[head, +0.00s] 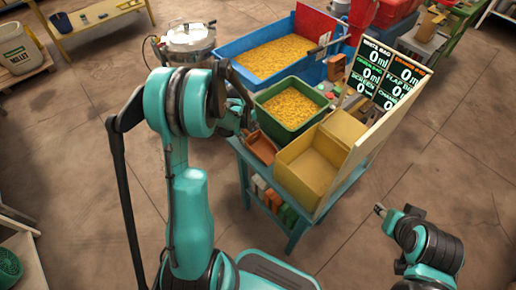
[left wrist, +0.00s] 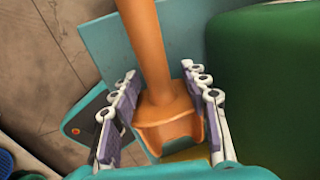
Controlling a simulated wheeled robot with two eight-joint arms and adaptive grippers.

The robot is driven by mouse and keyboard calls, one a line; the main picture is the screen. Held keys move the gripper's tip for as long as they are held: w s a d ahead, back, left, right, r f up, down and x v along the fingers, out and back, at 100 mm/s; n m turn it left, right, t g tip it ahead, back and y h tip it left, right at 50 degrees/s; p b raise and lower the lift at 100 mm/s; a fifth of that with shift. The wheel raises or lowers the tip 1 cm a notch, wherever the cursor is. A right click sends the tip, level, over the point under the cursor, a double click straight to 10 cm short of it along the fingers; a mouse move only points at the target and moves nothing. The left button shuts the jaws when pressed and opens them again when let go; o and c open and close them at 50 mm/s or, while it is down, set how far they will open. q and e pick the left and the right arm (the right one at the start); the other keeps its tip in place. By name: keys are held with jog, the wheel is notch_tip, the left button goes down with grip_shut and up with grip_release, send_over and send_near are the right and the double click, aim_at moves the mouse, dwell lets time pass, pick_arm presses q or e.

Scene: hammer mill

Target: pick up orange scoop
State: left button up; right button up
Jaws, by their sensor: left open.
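The orange scoop (left wrist: 168,118) shows in the left wrist view, with its thick handle (left wrist: 145,45) running up to the top edge. My left gripper (left wrist: 160,110) is open, with one finger on each side of the scoop's lower part. A narrow gap shows on the left; on the right the finger is very close, and I cannot tell whether it touches. In the head view my left gripper (head: 240,118) is beside the green bin, partly behind my own arm. My right gripper (head: 380,210) is small, at the lower right, away from the table; its jaws are unclear.
The green bin (head: 292,128) of yellow grain stands close to the left gripper. A blue bin (head: 228,50) is behind it. A yellow open box (head: 308,170) and a display board (head: 372,100) are to the right. A reddish-brown tray (head: 262,147) lies on the teal table (head: 244,160).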

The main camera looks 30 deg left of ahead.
aim_at(249, 133)
pick_arm(q)
jog(key=shift+r, duration=0.1)
grip_shut()
notch_tip(249, 133, up, 10)
jog(key=p, duration=0.4)
